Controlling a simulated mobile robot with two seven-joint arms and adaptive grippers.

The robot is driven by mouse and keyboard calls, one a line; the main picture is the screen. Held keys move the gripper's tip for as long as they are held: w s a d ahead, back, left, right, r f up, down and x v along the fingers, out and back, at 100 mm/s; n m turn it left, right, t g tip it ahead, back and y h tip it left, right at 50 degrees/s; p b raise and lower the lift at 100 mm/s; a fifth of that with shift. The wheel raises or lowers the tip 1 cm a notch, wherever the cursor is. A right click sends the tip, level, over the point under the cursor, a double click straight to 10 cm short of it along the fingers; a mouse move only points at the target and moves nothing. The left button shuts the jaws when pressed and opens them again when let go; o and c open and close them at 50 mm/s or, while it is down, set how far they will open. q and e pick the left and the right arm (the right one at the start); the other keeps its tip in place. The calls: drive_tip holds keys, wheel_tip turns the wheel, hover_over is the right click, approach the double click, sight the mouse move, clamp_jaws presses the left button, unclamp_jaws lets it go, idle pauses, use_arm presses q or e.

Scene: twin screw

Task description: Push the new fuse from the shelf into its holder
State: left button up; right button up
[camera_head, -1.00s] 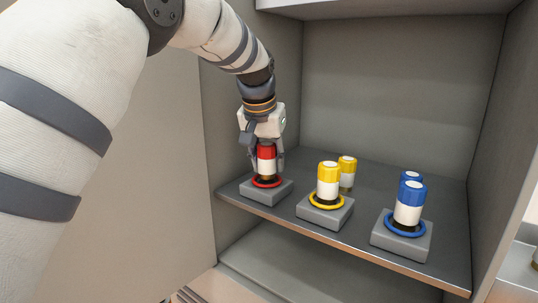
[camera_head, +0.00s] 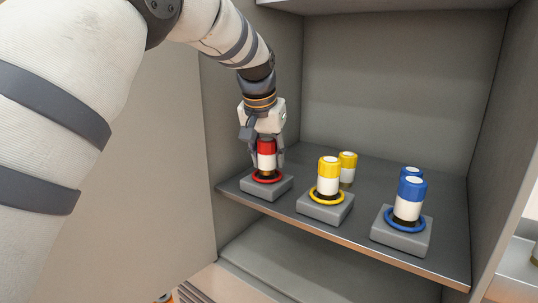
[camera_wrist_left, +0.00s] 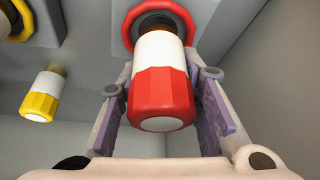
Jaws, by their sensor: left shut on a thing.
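A fuse with a red cap and white body (camera_head: 266,160) stands upright at the red-ringed holder (camera_head: 266,187), a grey block at the shelf's left. My left gripper (camera_head: 266,150) points down from above and is shut on the red fuse. In the left wrist view, its fingers lie on either side of the fuse's red cap (camera_wrist_left: 162,92). The fuse's far end lines up with the dark opening inside the red ring (camera_wrist_left: 190,22). I cannot tell how deep it sits. My right gripper is not in view.
A yellow-ringed holder (camera_head: 325,209) with a yellow fuse (camera_head: 328,176) and a blue-ringed holder (camera_head: 401,239) with a blue fuse (camera_head: 408,200) stand to the right. Spare yellow (camera_head: 347,167) and blue fuses (camera_head: 411,172) stand behind them. Cabinet walls close in the shelf (camera_head: 441,205).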

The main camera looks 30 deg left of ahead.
sight(269, 167)
use_arm(q)
drive_tip(key=shift+s+f, duration=0.1)
drive_tip(key=shift+f, duration=0.65)
drive_tip(key=shift+s+d+f, duration=0.1)
drive_tip(key=shift+d+f, duration=0.05)
drive_tip(key=shift+f, duration=0.5)
drive_tip(key=o, duration=0.9)
drive_tip(key=shift+o, duration=1.2)
drive_tip(key=shift+f, duration=0.2)
drive_tip(key=shift+r, duration=0.35)
